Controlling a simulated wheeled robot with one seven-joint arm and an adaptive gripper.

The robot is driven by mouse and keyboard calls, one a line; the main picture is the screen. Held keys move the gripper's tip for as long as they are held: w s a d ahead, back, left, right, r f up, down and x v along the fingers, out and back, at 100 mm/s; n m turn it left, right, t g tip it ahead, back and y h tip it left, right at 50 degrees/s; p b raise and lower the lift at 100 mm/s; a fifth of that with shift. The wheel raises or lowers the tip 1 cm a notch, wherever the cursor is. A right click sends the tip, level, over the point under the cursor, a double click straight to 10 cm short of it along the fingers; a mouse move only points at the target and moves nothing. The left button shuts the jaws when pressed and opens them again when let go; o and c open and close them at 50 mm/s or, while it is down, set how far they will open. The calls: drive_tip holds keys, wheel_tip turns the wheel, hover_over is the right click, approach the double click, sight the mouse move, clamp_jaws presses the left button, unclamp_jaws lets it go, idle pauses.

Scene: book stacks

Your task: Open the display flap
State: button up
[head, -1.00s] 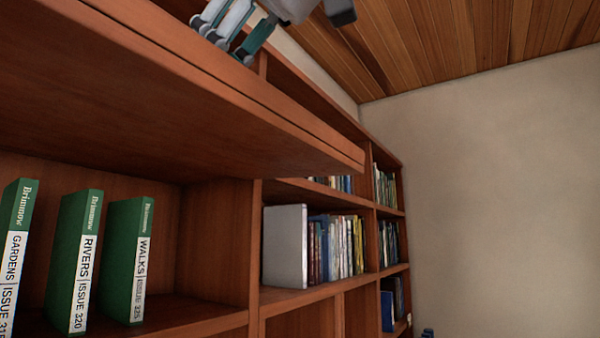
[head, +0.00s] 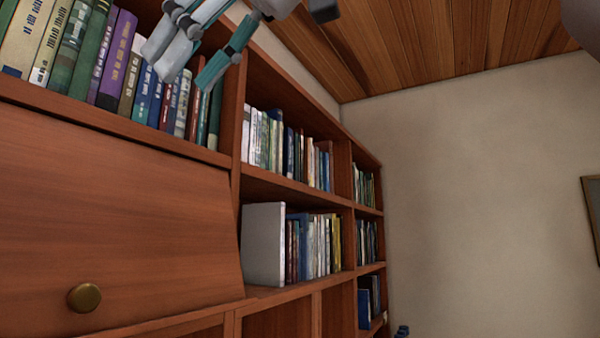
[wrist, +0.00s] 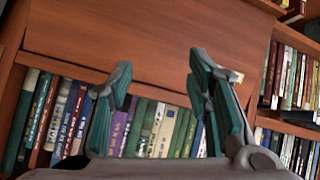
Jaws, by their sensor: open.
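The display flap (head: 150,235) is a reddish-brown wood panel with a round brass knob (head: 84,297) near its lower edge. It hangs down across its compartment and hides what is inside. Its right edge slants, so its lower part seems to stand slightly out; I cannot tell if it is fully shut. My gripper (head: 195,58) is open and empty, above the flap and in front of the upper row of books. In the wrist view the flap (wrist: 150,38) fills the top, beyond the open fingers (wrist: 160,76). The knob is not visible there.
A row of books (head: 125,70) stands on the shelf just above the flap. More shelves with books (head: 290,150) and a pale grey box-like volume (head: 264,243) are to the right.

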drive_tip(key=s+d, duration=0.5)
drive_tip(key=d, duration=0.6)
drive_tip(key=shift+s, duration=0.35)
drive_tip(key=shift+r, duration=0.1)
